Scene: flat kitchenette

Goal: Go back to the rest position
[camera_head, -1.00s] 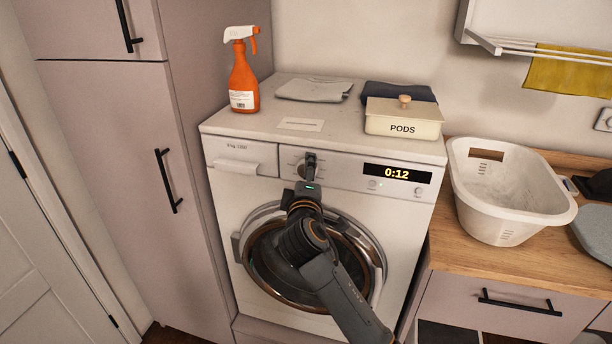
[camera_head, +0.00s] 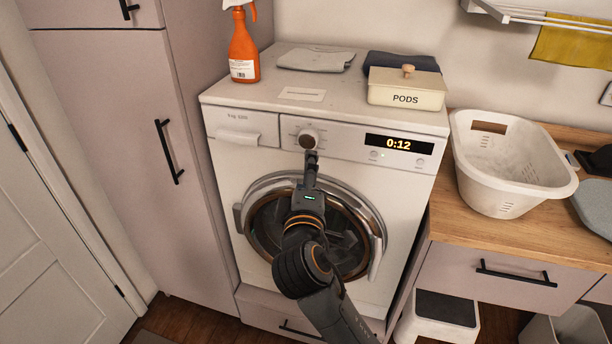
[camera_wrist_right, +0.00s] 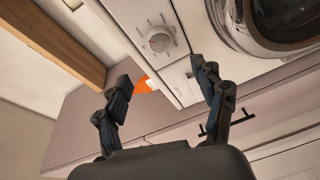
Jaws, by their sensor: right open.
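My right gripper (camera_head: 311,160) is in front of the washing machine (camera_head: 222,190), just below its round dial (camera_head: 308,139). In the right wrist view my right gripper (camera_wrist_right: 160,75) is open, with nothing between its fingers. The dial (camera_wrist_right: 158,41) shows there beyond the fingertips, apart from them. My right forearm covers part of the round door (camera_head: 357,215), which looks closed. The display (camera_head: 399,144) reads 0:12. My left gripper is not in view.
On the machine stand an orange spray bottle (camera_head: 243,52), folded cloths (camera_head: 315,60) and a PODS box (camera_head: 405,92). A white basket (camera_head: 510,170) sits on the wooden counter (camera_head: 470,222) at right. A stool (camera_head: 440,310) is below it. A tall cabinet (camera_head: 110,120) flanks the left.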

